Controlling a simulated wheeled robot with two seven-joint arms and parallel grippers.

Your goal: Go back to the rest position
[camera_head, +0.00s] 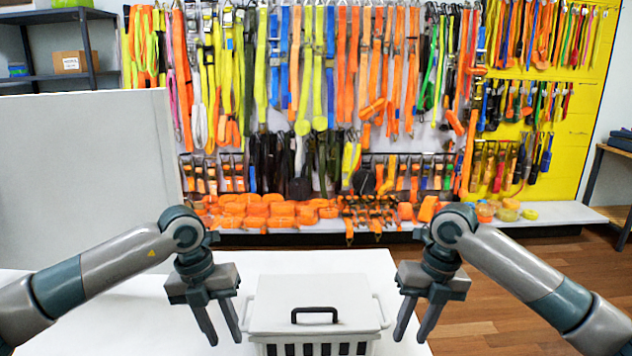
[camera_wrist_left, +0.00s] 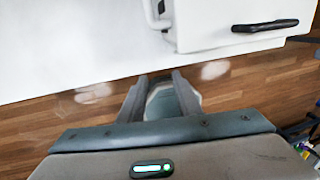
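My left gripper (camera_head: 222,321) hangs at the left of a white lidded box, fingers pointing down, open and empty. In the left wrist view its two fingers (camera_wrist_left: 160,93) are apart with nothing between them. My right gripper (camera_head: 416,319) hangs at the right of the box, also open and empty. Both arms are bent and roughly mirrored. The white box (camera_head: 275,295) has a closed lid with a black handle, side handles and a dark slotted front. Its lid corner and black handle (camera_wrist_left: 265,26) also show in the left wrist view.
The box stands on a white table (camera_head: 365,262). A pale grey panel (camera_head: 85,180) rises at the left. A wall of hanging coloured straps (camera_head: 330,90) fills the back, with a low shelf of orange rolls (camera_head: 275,213). Wooden floor (camera_head: 500,300) is clear at the right.

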